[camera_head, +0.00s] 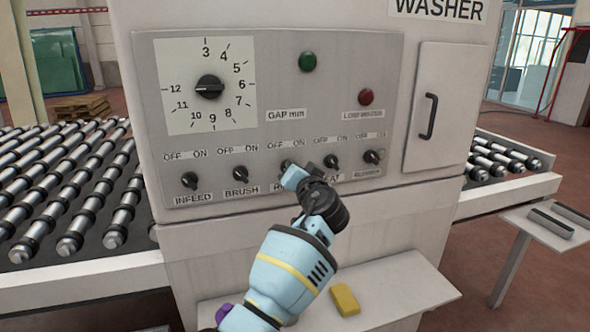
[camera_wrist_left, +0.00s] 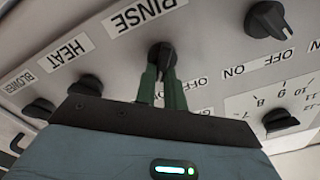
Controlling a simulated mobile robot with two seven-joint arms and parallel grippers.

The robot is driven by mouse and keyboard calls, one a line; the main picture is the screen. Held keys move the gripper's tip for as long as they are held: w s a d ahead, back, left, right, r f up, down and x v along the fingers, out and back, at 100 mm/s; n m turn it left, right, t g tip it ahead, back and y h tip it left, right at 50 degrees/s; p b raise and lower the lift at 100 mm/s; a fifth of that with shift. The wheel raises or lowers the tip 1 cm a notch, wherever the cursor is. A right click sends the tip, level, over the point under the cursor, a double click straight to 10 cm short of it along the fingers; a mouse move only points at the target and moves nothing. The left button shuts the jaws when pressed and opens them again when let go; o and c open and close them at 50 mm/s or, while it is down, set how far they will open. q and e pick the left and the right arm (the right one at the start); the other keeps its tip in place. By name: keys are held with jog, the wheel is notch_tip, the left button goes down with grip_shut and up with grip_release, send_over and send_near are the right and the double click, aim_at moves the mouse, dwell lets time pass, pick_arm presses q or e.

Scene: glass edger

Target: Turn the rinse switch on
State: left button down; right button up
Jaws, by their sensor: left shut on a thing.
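The rinse switch is a small black rotary knob in the middle of the lower row on the washer panel (camera_head: 380,60). In the head view my left gripper (camera_head: 291,170) covers most of it and part of its label. In the left wrist view the rinse knob (camera_wrist_left: 161,52) stands beside its RINSE label (camera_wrist_left: 146,15), which appears upside down. The two green fingers of my left gripper (camera_wrist_left: 162,82) are closed on the knob from either side. Which way the knob points is hard to tell. My right gripper is out of view.
The brush knob (camera_head: 243,174) and heat knob (camera_head: 331,161) sit close on either side. The infeed knob (camera_head: 189,180) and blower knob (camera_head: 372,157) are at the row's ends. A yellow sponge-like block (camera_head: 345,299) lies on the shelf below.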

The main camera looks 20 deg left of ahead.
pick_arm(q)
jog(key=shift+r, duration=0.1)
jog(key=c, duration=1.5)
grip_release()
jog(key=shift+v, duration=3.9)
